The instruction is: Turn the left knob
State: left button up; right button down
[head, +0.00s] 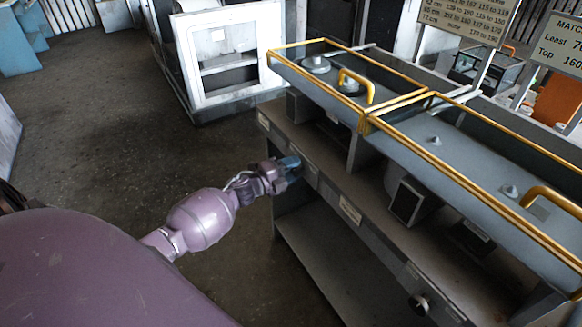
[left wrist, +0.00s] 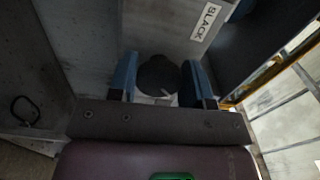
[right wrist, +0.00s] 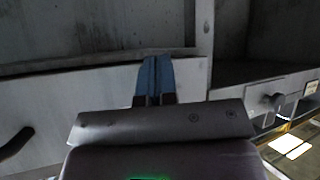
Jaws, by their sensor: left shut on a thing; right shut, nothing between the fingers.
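The left knob (left wrist: 158,77) is dark and round with a pale pointer mark, on the grey front panel of the bench. In the left wrist view it sits between the two blue fingers of my left gripper (left wrist: 160,85), which is shut on it. In the head view my left gripper (head: 290,163) is at the left part of the bench front and hides the knob. My right gripper (right wrist: 153,82) is shut and empty, with its blue fingers together in front of a pale panel. It does not show in the head view.
The bench (head: 325,185) carries yellow-railed glass cases (head: 440,150) on top. Another knob (head: 419,304) sits further right on its front. A dark knob (right wrist: 272,103) shows right of my right gripper. A "BLACK" label (left wrist: 207,22) is near the left knob. Open floor (head: 110,130) lies left.

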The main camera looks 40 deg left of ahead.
pick_arm(q)
jog(key=shift+n+p, duration=0.35)
jog(key=shift+n, duration=0.75)
jog(key=shift+f, duration=0.1)
jog(key=o, duration=0.9)
jog(key=v, duration=1)
jog(key=shift+s+a, duration=0.2)
jog(key=shift+s, duration=0.15)
